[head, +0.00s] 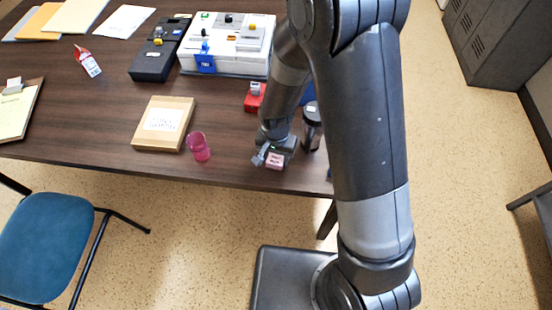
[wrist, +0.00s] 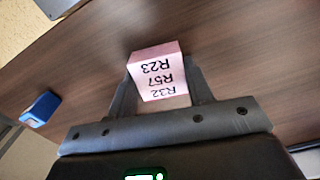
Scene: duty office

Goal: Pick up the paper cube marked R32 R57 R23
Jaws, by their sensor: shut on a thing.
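The pink paper cube (wrist: 158,72) shows upside-down black text R32 R57 R23 on its face in the wrist view. My gripper (wrist: 163,90) is shut on it, with one finger on each side. In the head view the cube (head: 274,160) shows at my gripper (head: 273,154), close to the front edge of the table. I cannot tell whether the cube touches the tabletop. My arm hides part of the table to the right.
A dark jar (head: 312,128) stands just right of my gripper. A pink cup (head: 199,147) and a cardboard box (head: 163,124) are to the left. A red object (head: 254,98) and a white case (head: 226,50) stand behind. A blue object (wrist: 40,108) shows in the wrist view.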

